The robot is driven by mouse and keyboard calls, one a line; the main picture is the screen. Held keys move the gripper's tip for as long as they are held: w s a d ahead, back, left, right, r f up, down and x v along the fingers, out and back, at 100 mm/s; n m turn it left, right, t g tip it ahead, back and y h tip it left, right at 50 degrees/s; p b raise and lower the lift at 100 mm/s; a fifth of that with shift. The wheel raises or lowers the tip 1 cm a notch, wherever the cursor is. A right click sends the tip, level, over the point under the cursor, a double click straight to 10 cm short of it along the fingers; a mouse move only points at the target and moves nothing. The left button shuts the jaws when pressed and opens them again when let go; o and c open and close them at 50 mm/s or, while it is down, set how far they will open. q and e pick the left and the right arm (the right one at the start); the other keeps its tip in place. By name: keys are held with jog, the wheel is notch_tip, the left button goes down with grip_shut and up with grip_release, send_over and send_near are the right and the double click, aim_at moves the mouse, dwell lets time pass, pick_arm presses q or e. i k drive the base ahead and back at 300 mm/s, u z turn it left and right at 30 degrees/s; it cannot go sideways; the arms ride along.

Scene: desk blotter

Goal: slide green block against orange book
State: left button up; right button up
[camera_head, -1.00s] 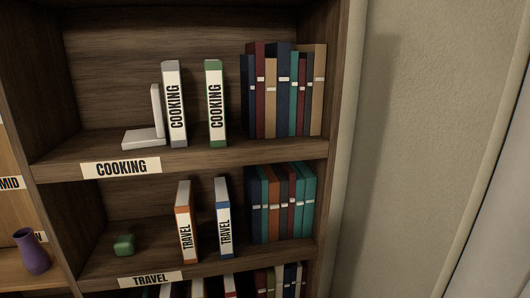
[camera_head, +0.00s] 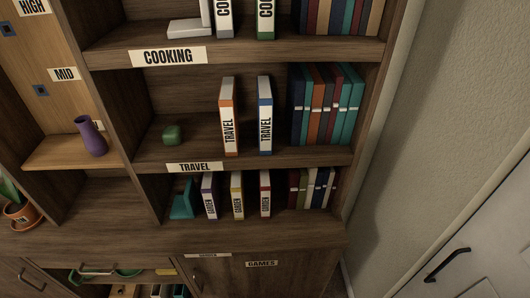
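The green block (camera_head: 172,134) is a small dark-green cube on the left part of the middle shelf, the one labelled TRAVEL (camera_head: 194,167). The orange book (camera_head: 228,117) is an upright TRAVEL book with an orange and white spine on the same shelf. It stands to the right of the block, with a clear gap of bare shelf between them. Neither of my grippers shows in the head view.
The COOKING shelf (camera_head: 168,56) is above, GARDEN books (camera_head: 237,195) below. A purple vase (camera_head: 91,136) stands left. A door (camera_head: 470,230) is at right.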

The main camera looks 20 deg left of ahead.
aim_at(171, 135)
jog(key=u, duration=1.25)
